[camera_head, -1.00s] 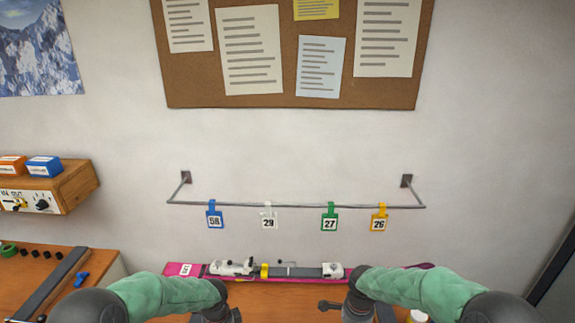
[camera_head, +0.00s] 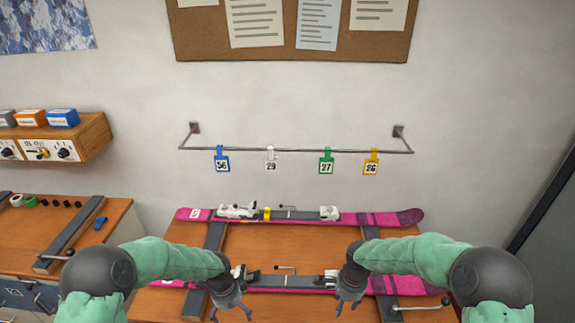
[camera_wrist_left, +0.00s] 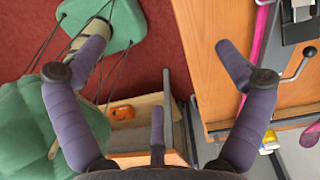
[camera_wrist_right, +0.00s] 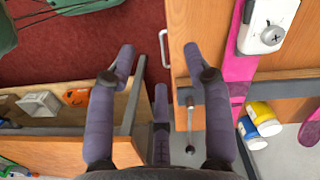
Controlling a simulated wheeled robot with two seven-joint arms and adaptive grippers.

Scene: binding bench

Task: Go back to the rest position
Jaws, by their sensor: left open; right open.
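My left gripper (camera_head: 231,303) hangs over the front of the bench in the head view, near the left part of the nearer pink ski. In the left wrist view its purple fingers (camera_wrist_left: 150,78) are spread with nothing between them. My right gripper (camera_head: 346,301) hangs to its right, in front of the same ski. In the right wrist view its fingers (camera_wrist_right: 160,70) are also apart and empty. The nearer pink ski (camera_head: 408,285) is partly hidden by both forearms. The farther pink ski (camera_head: 370,219) lies behind it, with white bindings (camera_head: 238,211).
A rail (camera_head: 300,150) on the wall carries blue, white, green and yellow numbered tags. A side bench (camera_head: 40,232) with small parts stands at left, below a wooden shelf (camera_head: 88,140). A clamp handle (camera_head: 425,307) sticks out at the bench's right front.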

